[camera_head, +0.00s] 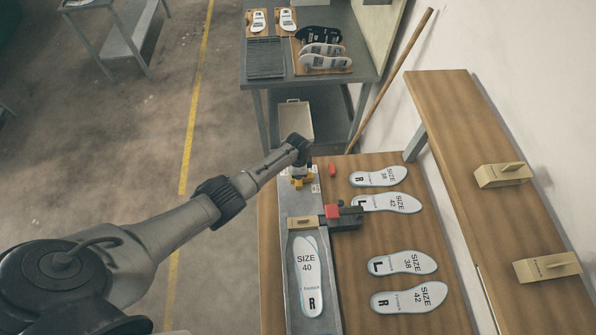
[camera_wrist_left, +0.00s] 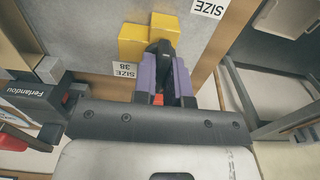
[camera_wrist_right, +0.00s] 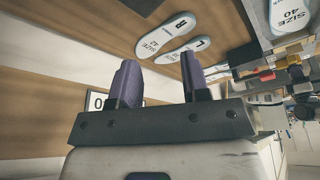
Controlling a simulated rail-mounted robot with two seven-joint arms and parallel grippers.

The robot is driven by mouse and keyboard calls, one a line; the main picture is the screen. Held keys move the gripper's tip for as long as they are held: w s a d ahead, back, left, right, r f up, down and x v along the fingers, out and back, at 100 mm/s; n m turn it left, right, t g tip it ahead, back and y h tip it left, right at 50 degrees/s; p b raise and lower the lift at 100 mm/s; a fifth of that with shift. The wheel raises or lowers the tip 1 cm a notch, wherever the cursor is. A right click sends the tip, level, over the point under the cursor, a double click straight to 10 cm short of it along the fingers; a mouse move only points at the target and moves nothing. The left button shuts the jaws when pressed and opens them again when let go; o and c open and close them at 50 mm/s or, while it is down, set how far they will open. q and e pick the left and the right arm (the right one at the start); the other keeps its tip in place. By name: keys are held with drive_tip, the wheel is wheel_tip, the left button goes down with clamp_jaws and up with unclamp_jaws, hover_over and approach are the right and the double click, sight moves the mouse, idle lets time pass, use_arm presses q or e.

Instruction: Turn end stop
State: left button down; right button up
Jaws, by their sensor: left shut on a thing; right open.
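The yellow end stop (camera_head: 302,182) sits at the far end of the grey metal plate (camera_head: 293,205), near small size labels. It also shows in the left wrist view (camera_wrist_left: 133,44), with a dark knob or lever on it. My left gripper (camera_wrist_left: 165,72) has its purple fingers shut on the dark part of the end stop. In the head view my left wrist comes down over the end stop and hides part of it. My right gripper (camera_wrist_right: 158,80) is open and empty in the right wrist view. It is not visible in the head view.
A size 40 insole (camera_head: 309,278) lies on the near plate. Several insoles lie on the wooden table (camera_head: 350,290) to the right. A shelf (camera_head: 470,150) and wall stand further right.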

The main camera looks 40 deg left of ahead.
idle(0.4)
use_arm(q)
drive_tip(key=c, duration=1.2)
unclamp_jaws()
drive_tip(key=shift+o, duration=0.2)
drive_tip(key=shift+r, duration=0.55)
wheel_tip(320, 180, up, 13)
drive_tip(key=p, duration=0.1)
drive_tip(key=shift+f, duration=0.15)
